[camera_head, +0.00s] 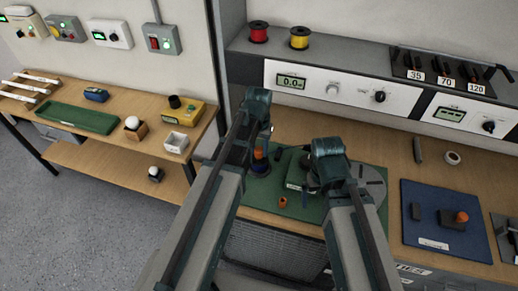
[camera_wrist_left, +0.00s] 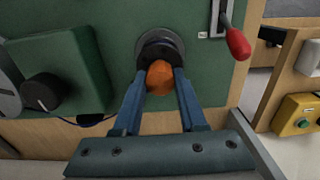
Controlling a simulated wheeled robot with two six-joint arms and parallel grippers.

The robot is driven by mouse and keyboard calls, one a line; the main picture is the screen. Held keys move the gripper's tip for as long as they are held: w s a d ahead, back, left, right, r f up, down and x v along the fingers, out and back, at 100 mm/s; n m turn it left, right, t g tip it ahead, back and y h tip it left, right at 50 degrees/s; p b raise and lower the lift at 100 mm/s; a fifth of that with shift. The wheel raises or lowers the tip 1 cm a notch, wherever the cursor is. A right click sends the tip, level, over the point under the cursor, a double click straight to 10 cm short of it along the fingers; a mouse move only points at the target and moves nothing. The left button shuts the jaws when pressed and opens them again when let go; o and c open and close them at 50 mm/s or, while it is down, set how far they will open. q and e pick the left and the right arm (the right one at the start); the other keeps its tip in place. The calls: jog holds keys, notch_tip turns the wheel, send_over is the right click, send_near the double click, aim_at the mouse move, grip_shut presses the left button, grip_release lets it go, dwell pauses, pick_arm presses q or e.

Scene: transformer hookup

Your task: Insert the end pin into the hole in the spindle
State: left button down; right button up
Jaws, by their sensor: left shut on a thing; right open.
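The end pin's orange head (camera_wrist_left: 160,76) is between the two blue fingers of my left gripper (camera_wrist_left: 161,84) in the left wrist view. The gripper is shut on it. Just beyond it is a dark round spindle (camera_wrist_left: 158,50) on a green panel. The pin's shaft and the hole are hidden, so I cannot tell how far the pin is in. In the head view my left gripper (camera_head: 260,148) is over the spindle area, with a bit of orange showing. My right gripper (camera_head: 314,184) is open beside the green box (camera_head: 298,171), its fingers mostly hidden.
A small orange piece (camera_head: 283,202) stands on the green base (camera_head: 311,212). A grey disc (camera_head: 372,178) is to the right. A red-handled lever (camera_wrist_left: 238,43) is close to the spindle. A blue mat (camera_head: 447,222) lies further right. Bare bench lies between.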

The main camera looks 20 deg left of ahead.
pick_arm(q)
jog(key=shift+c, duration=1.9)
grip_release()
jog(key=shift+r+p, duration=2.5)
jog(key=shift+r, duration=0.05)
notch_tip(320, 180, up, 14)
jog(key=p, duration=1.3)
jog(key=shift+p, duration=0.4)
jog(key=shift+f, duration=0.2)
notch_tip(320, 180, down, 13)
jog(key=b, duration=1.3)
jog(key=shift+f, duration=0.1)
